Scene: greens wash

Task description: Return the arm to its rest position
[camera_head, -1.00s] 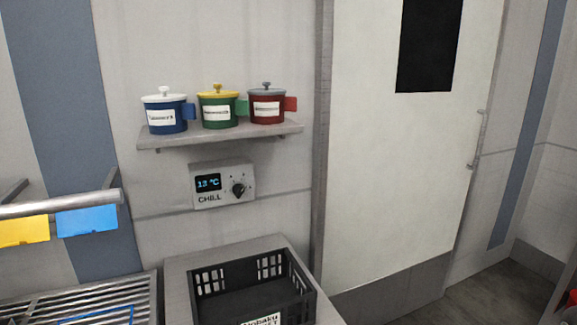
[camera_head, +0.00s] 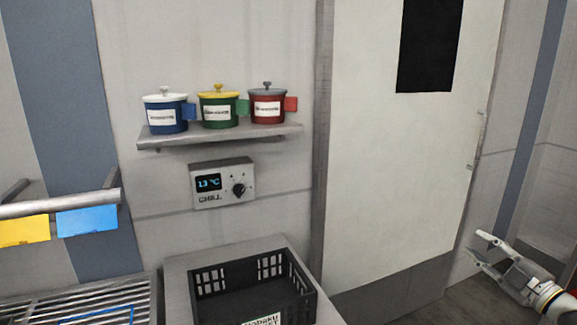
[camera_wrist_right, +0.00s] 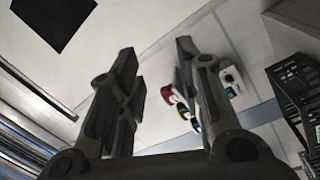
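My right gripper (camera_head: 478,247) shows at the lower right of the head view, in front of the door's lower right side. Its two fingers are spread apart with nothing between them. In the right wrist view the fingers (camera_wrist_right: 152,75) are also apart and empty, with the wall and shelf area beyond them at a tilt. My left gripper is in neither view.
A shelf (camera_head: 220,135) holds a blue pot (camera_head: 166,127), a green pot (camera_head: 217,112) and a red pot (camera_head: 267,108). Below are a chill control box (camera_head: 222,182) and a black crate (camera_head: 196,303) on a counter. A door (camera_head: 400,170) stands right.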

